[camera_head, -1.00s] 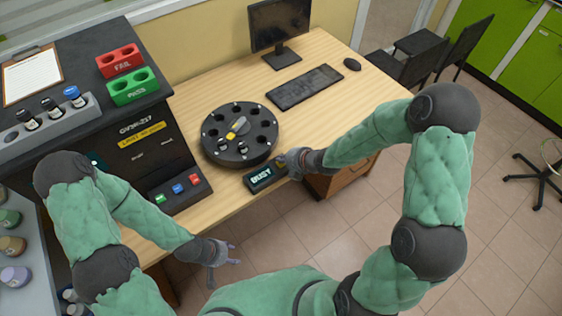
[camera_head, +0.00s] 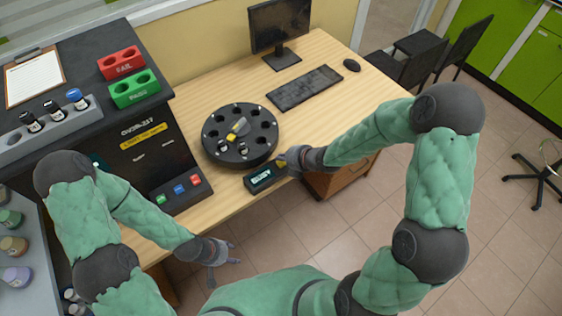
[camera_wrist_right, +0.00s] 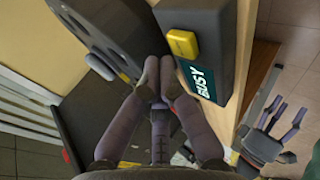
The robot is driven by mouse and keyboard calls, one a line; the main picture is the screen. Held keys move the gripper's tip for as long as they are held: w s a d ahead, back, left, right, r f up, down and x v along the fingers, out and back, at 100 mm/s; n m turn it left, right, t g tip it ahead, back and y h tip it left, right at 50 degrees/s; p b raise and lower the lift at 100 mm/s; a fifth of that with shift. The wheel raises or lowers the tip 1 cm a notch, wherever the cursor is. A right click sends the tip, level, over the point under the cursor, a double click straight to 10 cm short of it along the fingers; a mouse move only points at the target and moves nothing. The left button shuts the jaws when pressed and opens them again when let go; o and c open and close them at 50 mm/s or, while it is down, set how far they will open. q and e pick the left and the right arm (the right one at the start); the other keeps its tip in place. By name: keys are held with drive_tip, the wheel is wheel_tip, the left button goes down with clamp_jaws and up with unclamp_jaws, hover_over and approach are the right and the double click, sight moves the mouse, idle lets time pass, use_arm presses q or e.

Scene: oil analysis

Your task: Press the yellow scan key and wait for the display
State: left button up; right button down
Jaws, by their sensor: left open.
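The scanner box (camera_head: 267,177) sits at the table's front edge, and its display (camera_wrist_right: 200,80) reads BUSY. The yellow scan key (camera_wrist_right: 183,43) is on the box beside the display in the right wrist view; in the head view my right gripper largely hides it. My right gripper (camera_wrist_right: 160,70) is shut and empty, its fingertips close beside the key. I cannot tell whether they touch it. My left gripper (camera_head: 228,257) is open and empty, low in front of the table; it also shows in the right wrist view (camera_wrist_right: 285,122).
A round black carousel (camera_head: 240,135) holding vials stands just behind the scanner box. The dark analyser (camera_head: 150,150) with coloured buttons is to the left, with red FAIL (camera_head: 121,62) and green PASS (camera_head: 134,89) racks on top. A keyboard (camera_head: 305,88) and monitor (camera_head: 280,28) are behind.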

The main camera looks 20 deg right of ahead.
sight(283, 164)
drive_tip(key=shift+r, duration=0.1)
drive_tip(key=shift+r+p, duration=1.8)
drive_tip(key=shift+r, duration=0.7)
drive_tip(key=shift+f, duration=0.1)
